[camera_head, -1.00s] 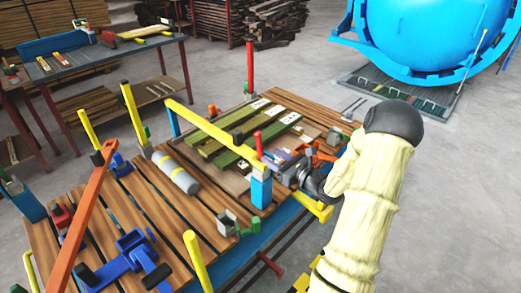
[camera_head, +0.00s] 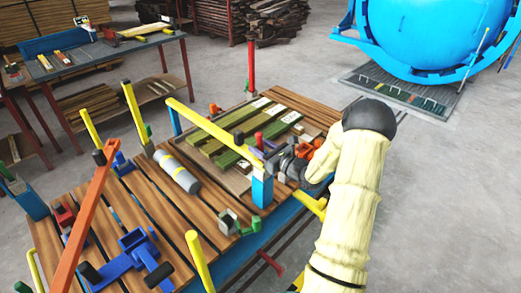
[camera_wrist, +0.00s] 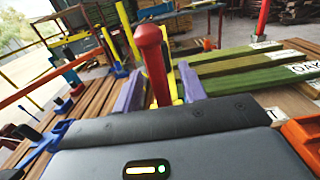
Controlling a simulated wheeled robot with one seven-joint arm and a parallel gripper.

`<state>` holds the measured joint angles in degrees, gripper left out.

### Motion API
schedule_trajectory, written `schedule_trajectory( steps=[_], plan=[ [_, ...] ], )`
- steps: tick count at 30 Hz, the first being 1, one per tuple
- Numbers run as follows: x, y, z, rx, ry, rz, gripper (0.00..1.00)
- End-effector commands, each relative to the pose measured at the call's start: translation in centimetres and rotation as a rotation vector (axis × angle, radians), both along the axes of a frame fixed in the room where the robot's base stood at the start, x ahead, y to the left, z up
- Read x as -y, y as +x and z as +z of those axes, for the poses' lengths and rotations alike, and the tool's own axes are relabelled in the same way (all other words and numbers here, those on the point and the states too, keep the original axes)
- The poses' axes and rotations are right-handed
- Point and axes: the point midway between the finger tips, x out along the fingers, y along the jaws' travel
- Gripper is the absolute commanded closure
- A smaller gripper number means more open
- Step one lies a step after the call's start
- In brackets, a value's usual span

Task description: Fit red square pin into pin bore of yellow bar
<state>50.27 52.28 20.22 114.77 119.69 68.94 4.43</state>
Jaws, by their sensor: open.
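The red square pin (camera_head: 259,140) stands upright at the near end of the yellow bar (camera_head: 210,126), above a blue post (camera_head: 262,188). My gripper (camera_head: 269,151) reaches in from the right at that end. In the wrist view, the purple fingers of my gripper (camera_wrist: 160,92) are open, one on each side of the red pin (camera_wrist: 153,62). The pin shows a rounded head and a red shaft. Its lower end and the pin bore are hidden, so I cannot tell how deep it sits.
Green planks (camera_head: 228,148) lie behind the bar on the slatted table (camera_head: 140,215). A grey cylinder (camera_head: 177,172) lies to the left. Yellow posts (camera_head: 133,110) and a slanted orange bar (camera_head: 83,215) stand on the left. An orange part (camera_wrist: 301,135) is close on my gripper's right.

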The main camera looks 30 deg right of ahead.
Motion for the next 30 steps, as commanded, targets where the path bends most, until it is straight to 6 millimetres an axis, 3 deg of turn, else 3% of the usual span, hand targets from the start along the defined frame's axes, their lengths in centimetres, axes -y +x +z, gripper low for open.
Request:
schedule_trajectory(
  steps=[14,21,30],
  plan=[
    [0.02,-0.03,0.0,0.0,0.0,0.0,0.58],
    [-0.01,-0.03,0.0,0.0,0.0,0.001,1.0],
    [-0.04,-0.01,0.15,0.001,-0.001,0.001,1.0]
  ],
)
